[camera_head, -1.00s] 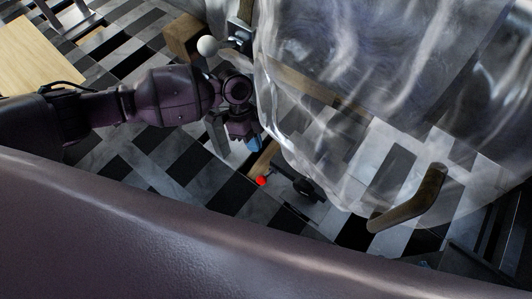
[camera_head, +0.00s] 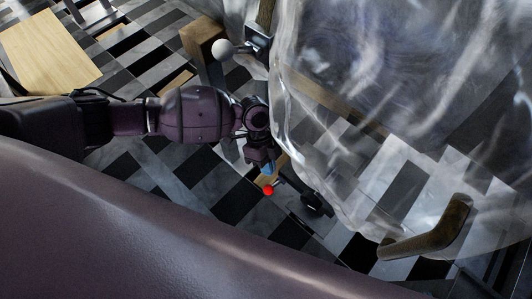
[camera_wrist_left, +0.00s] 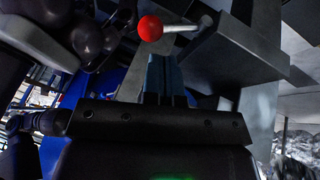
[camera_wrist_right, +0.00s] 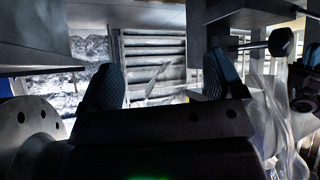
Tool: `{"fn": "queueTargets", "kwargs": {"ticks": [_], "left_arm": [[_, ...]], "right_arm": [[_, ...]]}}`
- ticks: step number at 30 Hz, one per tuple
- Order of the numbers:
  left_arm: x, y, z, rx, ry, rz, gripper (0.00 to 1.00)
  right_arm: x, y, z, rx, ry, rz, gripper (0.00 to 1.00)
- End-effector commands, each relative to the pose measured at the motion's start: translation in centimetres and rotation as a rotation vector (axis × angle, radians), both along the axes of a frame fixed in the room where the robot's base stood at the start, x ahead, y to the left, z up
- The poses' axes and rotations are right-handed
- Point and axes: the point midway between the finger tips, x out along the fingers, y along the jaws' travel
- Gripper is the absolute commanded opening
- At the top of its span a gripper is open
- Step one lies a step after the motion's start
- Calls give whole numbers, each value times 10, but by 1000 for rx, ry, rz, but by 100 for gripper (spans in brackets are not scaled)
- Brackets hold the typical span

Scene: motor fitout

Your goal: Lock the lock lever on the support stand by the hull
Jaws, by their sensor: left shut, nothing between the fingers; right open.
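The lock lever has a red ball knob (camera_head: 268,190), low beside the transparent hull (camera_head: 400,110). In the left wrist view the red knob (camera_wrist_left: 150,28) sits on a pale metal rod that runs right to a grey block of the support stand (camera_wrist_left: 235,55). My left gripper (camera_head: 267,170) points down just above the knob in the head view. In the left wrist view its fingers (camera_wrist_left: 163,70) are together and empty, tips just below the knob; whether they touch it I cannot tell. My right gripper (camera_wrist_right: 163,85) shows only in its own wrist view, fingers wide apart and empty.
A white ball knob (camera_head: 222,50) on a metal fitting stands by a wooden block (camera_head: 203,38). A dark knob on a rod (camera_wrist_right: 280,42) is right of my right fingers. Chequered floor lies below.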

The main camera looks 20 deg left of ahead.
Motion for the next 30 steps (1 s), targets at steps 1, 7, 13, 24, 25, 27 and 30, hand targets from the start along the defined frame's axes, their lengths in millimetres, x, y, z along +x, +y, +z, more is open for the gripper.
{"fn": "queueTargets", "kwargs": {"ticks": [1, 7, 13, 24, 25, 27, 30], "left_arm": [[-5, -3, -10, -1, 5, -1, 0], [-11, -10, -28, -1, 2, -1, 0], [-13, -12, -33, 0, 0, -1, 0], [-13, -12, -33, -2, -5, -1, 0], [-14, -12, -33, -2, -7, -1, 0], [-15, -12, -33, -7, -17, 0, 0], [-17, -11, -34, -18, -42, 0, 0]], "right_arm": [[2, 0, -2, 1, 0, 2, 88], [8, 1, 1, 1, -14, 5, 88], [6, 0, -1, -1, -8, 5, 88], [3, -1, -3, -2, 0, 3, 88], [3, -1, -3, -2, 0, 3, 88], [3, -1, -3, -2, -1, 4, 88], [4, -1, -2, -3, -2, 3, 88]]}}
